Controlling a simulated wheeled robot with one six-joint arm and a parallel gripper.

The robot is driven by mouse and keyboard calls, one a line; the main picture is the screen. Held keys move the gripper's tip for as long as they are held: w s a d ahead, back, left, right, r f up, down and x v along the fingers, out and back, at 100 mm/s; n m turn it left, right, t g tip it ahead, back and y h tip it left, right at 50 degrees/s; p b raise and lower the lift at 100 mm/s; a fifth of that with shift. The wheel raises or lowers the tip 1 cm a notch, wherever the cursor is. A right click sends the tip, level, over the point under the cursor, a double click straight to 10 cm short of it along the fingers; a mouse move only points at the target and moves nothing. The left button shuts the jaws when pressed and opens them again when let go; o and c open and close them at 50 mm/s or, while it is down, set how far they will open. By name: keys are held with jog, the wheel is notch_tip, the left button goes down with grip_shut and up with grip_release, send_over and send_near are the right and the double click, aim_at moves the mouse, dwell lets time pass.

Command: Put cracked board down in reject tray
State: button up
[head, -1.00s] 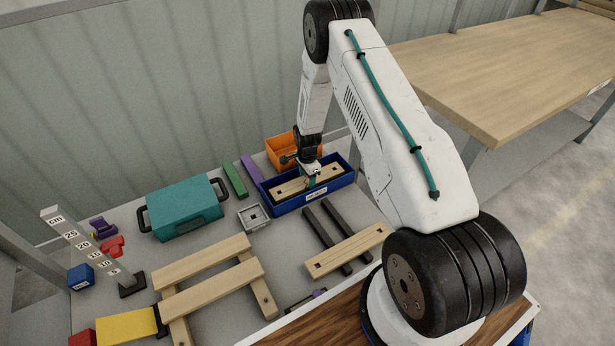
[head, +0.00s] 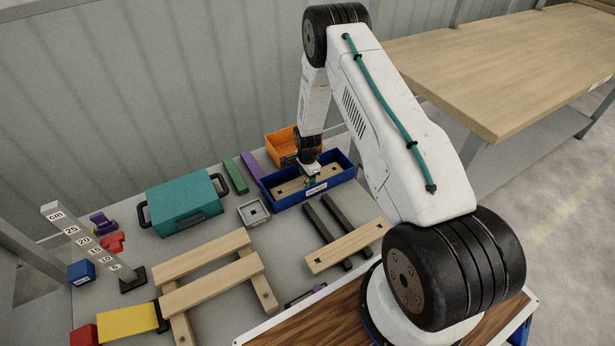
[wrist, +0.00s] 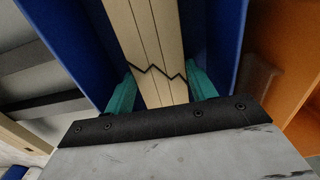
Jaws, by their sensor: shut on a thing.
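The cracked board (head: 288,188) is a pale wooden plank with dark square marks, lying lengthwise within the walls of the blue reject tray (head: 283,205). In the wrist view a jagged black crack crosses the board (wrist: 143,30) just ahead of the fingers, and the blue tray walls (wrist: 212,35) rise on both sides. My gripper (head: 309,181) is down in the tray, its teal fingers (wrist: 160,92) shut on the board's two long sides. I cannot tell whether the board's underside touches the tray floor.
An orange bin (head: 281,147) stands behind the tray. A purple bar (head: 251,166), a green bar (head: 235,175) and a teal case (head: 184,206) lie to its left. Another plank (head: 346,246) rests across two dark rails (head: 325,232) in front.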

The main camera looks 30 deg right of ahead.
aim_at(307, 180)
jog(key=shift+f, duration=0.25)
jog(key=o, duration=1.2)
jog(key=shift+c, duration=0.2)
jog(key=shift+r, duration=0.1)
notch_tip(307, 180, up, 8)
jog(key=shift+f, duration=0.2)
